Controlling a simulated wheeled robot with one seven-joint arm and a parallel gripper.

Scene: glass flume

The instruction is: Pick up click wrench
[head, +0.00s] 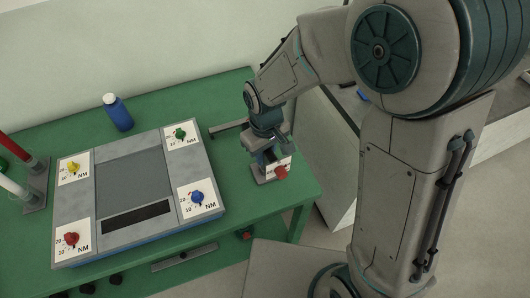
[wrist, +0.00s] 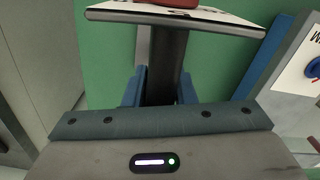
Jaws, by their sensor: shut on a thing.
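My gripper (head: 268,154) is low over the right end of the green table. In the wrist view its blue fingers (wrist: 160,92) are shut on a dark upright post (wrist: 166,62). A white plate (wrist: 222,17) with a red piece (wrist: 174,3) sits at the post's far end. In the head view the red knob (head: 281,172) shows just below the gripper, which partly hides the held thing. I cannot tell for sure that it is the click wrench, or whether it touches the table. A thin grey bar (head: 229,127) lies behind the gripper.
A grey panel (head: 134,170) with several coloured NM dials fills the table's middle. A blue bottle (head: 118,114) stands behind it. Red and white tubes (head: 18,152) stand at the left. The green table (head: 275,208) is bare near its front right corner. A pale cabinet (head: 325,150) stands beside it.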

